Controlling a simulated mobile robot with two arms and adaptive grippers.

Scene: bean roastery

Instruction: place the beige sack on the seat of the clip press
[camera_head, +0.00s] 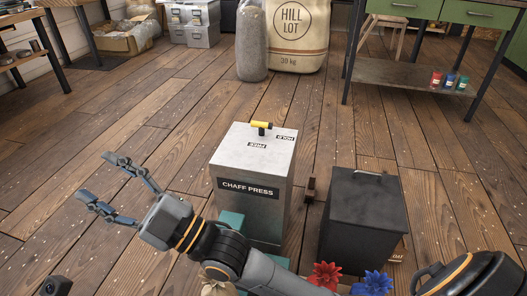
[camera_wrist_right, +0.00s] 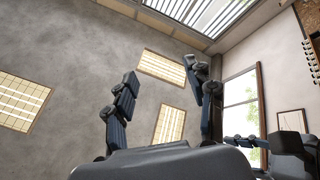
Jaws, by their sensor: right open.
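My right gripper (camera_head: 95,176) is open and empty, held left of a grey box labelled CHAFF PRESS. Its two spread fingers also show in the right wrist view (camera_wrist_right: 160,88), against a wall and ceiling. A small piece of beige cloth (camera_head: 215,288) shows at the bottom edge of the head view, mostly hidden by my right arm; I cannot tell whether it is the beige sack. A large beige sack (camera_head: 297,35) marked HILL LOT stands upright on the floor at the back. A dark part at the bottom left may be my left gripper.
The chaff press (camera_head: 228,205) has a yellow handle (camera_head: 261,126) on top. A black box (camera_head: 365,215) stands right of it, with red (camera_head: 325,275) and blue (camera_head: 372,284) spiky things in front. A green workbench (camera_head: 478,14) is back right.

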